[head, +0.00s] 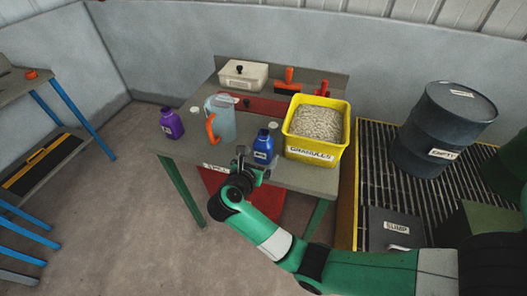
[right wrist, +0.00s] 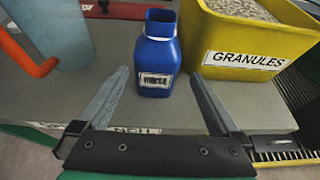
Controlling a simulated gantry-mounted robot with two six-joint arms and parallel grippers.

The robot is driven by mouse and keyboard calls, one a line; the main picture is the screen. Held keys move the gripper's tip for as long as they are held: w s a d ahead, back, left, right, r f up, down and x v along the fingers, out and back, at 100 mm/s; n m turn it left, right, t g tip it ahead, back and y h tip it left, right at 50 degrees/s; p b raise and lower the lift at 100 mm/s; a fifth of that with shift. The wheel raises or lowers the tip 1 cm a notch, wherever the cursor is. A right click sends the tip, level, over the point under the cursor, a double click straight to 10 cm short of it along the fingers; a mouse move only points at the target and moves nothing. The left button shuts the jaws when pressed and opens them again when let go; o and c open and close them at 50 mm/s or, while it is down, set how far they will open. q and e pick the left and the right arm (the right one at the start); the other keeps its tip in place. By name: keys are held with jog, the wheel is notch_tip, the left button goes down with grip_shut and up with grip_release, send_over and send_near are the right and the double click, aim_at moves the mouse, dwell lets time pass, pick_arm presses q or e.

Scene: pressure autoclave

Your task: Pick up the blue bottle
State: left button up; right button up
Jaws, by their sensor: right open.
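The blue bottle (head: 263,147) stands upright near the front edge of the table, just left of the yellow tub. In the right wrist view the blue bottle (right wrist: 157,55) has an open top and a white label, and stands ahead of the fingertips. My right gripper (head: 254,162) is at the table's front edge, close in front of the bottle. In the right wrist view my right gripper (right wrist: 157,78) is open, with one finger toward each side of the bottle and nothing between them. My left gripper is not in view.
A yellow tub (head: 297,153) labelled GRANULES stands right of the bottle. A clear jug (head: 224,118) with an orange handle stands to its left, and a purple bottle (head: 171,124) farther left. A white box (head: 243,77) is at the back of the grey table (head: 185,147).

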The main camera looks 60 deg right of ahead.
aim_at(263, 147)
jog(key=shift+w+d+f, duration=0.1)
jog(key=shift+d+f, duration=0.05)
jog(key=shift+d, duration=0.15)
jog(key=b+x, duration=0.2)
jog(key=x, duration=0.2)
jog(key=shift+w+d+r+b, duration=0.25)
jog(key=shift+w+d+b, duration=0.05)
jog(key=shift+d+b, duration=0.1)
jog(key=shift+a, duration=0.1)
jog(key=shift+r, duration=0.1)
grip_shut()
